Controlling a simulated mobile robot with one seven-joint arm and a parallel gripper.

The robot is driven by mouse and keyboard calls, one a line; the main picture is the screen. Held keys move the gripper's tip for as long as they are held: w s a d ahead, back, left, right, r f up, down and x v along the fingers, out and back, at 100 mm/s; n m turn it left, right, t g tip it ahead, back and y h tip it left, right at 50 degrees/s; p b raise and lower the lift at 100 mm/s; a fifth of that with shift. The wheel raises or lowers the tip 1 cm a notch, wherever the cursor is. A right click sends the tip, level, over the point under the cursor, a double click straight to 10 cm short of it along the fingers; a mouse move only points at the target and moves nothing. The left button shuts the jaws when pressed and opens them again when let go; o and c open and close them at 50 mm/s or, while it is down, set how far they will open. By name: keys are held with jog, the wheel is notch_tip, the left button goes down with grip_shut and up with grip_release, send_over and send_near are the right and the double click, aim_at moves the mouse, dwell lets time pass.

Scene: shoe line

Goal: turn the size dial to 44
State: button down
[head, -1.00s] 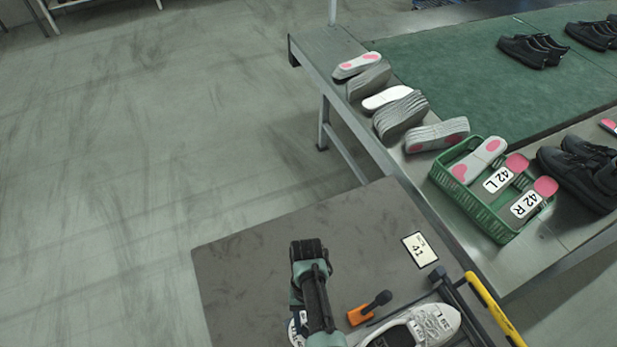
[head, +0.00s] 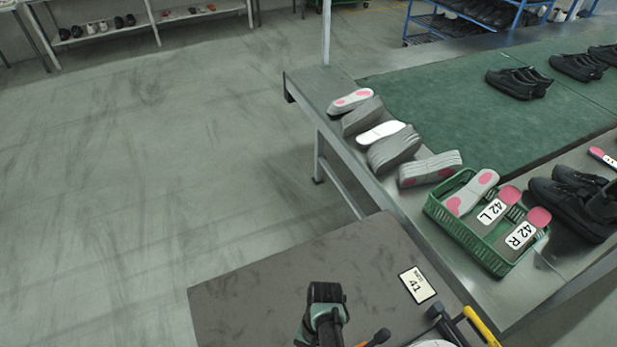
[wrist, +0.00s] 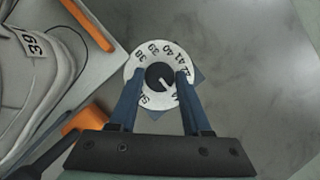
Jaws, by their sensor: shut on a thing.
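The size dial (wrist: 149,50) is a white disc with black numbers around a dark knob (wrist: 159,75), in the wrist view. Numbers from 38 through the low 40s run along its left, top and right. A light mark on the knob points to the lower right; the number there is partly covered and I cannot read it. My gripper (wrist: 161,77) has one blue finger on each side of the knob and is shut on it. In the head view my wrist shows at the bottom edge, but the fingers and dial are out of frame. A card (head: 417,285) reading 41 lies on the grey table.
An orange part (wrist: 85,122) is close by the left finger. A green crate (head: 465,232) with insoles stands on the bench behind. Table left of my wrist is clear.

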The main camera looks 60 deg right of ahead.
jog(key=shift+f, duration=0.1)
jog(key=shift+c, duration=1.8)
grip_release()
jog(key=v, duration=1.3)
